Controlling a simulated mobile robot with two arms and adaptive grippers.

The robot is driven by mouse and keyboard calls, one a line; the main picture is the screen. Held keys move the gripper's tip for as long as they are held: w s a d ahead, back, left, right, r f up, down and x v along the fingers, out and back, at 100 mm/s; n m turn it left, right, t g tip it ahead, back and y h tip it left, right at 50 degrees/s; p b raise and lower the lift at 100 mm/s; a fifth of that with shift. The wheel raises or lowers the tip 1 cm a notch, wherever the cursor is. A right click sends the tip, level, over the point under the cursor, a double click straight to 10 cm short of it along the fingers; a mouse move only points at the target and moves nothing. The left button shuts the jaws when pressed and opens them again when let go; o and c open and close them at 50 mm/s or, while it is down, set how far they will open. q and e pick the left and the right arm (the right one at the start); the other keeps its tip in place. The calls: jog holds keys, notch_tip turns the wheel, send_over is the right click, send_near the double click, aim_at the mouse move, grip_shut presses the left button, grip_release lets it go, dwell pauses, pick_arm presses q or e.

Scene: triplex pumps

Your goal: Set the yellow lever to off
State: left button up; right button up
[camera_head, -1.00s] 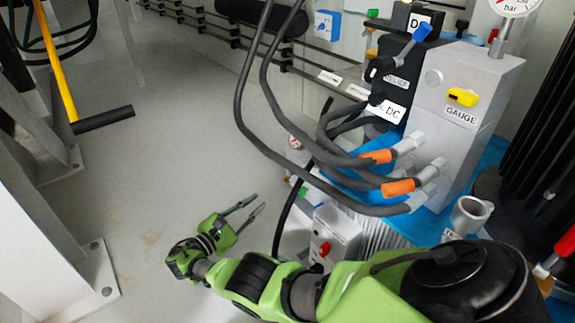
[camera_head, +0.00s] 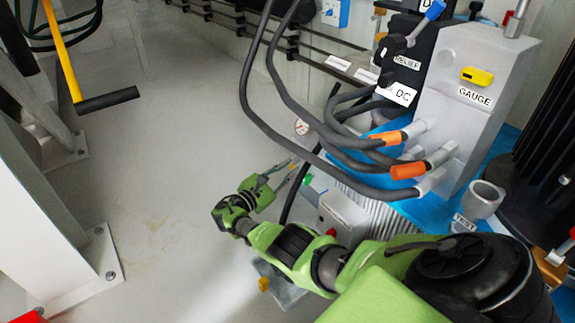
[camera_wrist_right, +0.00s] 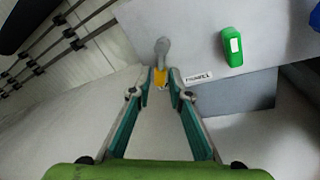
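A yellow lever (camera_head: 477,76) sits on the grey pump block above a GAUGE label in the head view. My right gripper (camera_head: 289,170) is left of the pump base, near a green-and-white fitting. In the right wrist view, a yellow part (camera_wrist_right: 159,77) with a grey rounded handle (camera_wrist_right: 162,50) lies just beyond or between the fingertips. I cannot tell whether they touch it, or whether it is the GAUGE lever. The fingers of the right gripper (camera_wrist_right: 160,85) are apart with a gap between them. My left gripper does not show.
A green handle (camera_wrist_right: 232,45) is beside a small white label (camera_wrist_right: 199,78). Black hoses with orange collars (camera_head: 408,170) loop in front of the pump block. A grey cup (camera_head: 485,198) stands near the TEST label. Open floor (camera_head: 180,160) lies at left.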

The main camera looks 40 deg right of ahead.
grip_shut()
jog(key=shift+s+r+n+p, duration=0.1)
jog(key=shift+s+n+p, duration=0.25)
jog(key=shift+n+p, duration=0.75)
jog(key=shift+s+a+f+n+g+y+p, duration=0.1)
jog(key=shift+s+n+g+y+p, duration=0.15)
jog(key=shift+n+p, duration=0.5)
jog(key=shift+s+a+f+n+g+y+p, duration=0.15)
jog(key=shift+s+n+y+p, duration=0.15)
jog(key=shift+n+p, duration=0.45)
jog(key=shift+s+d, duration=0.1)
